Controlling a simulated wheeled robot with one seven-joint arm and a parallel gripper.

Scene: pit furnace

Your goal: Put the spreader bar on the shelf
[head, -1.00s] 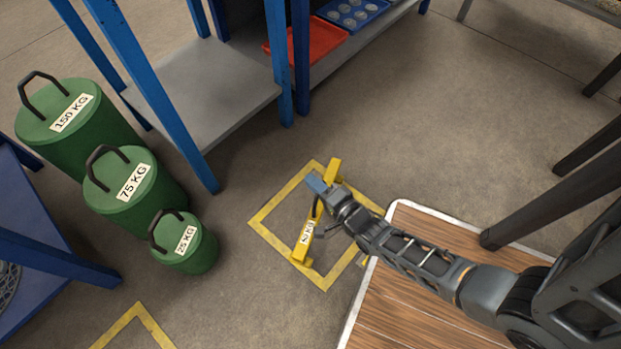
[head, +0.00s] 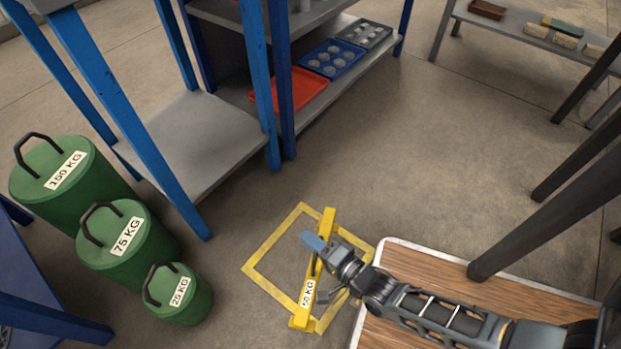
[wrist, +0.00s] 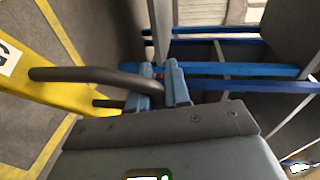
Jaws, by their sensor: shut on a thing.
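The spreader bar (head: 320,260) is a yellow beam with a white "50 KG" label and a dark handle. It appears raised above the yellow floor square, though its exact height is hard to tell. My gripper (head: 316,242) is at the bar's upper half, its blue fingers shut on the handle. In the wrist view the fingers (wrist: 158,88) close on the dark handle (wrist: 85,76), with the yellow bar (wrist: 55,65) to the left. The blue-framed rack (head: 195,140) has a grey low shelf at upper left; its deck there is bare.
Green weights marked 150 KG (head: 70,185), 75 KG (head: 128,240) and 25 KG (head: 180,295) stand left. A red tray (head: 290,92) and blue tray (head: 332,60) sit on the rack's right section. Blue posts (head: 270,90) border the shelf. Open floor lies between rack and wooden platform (head: 440,270).

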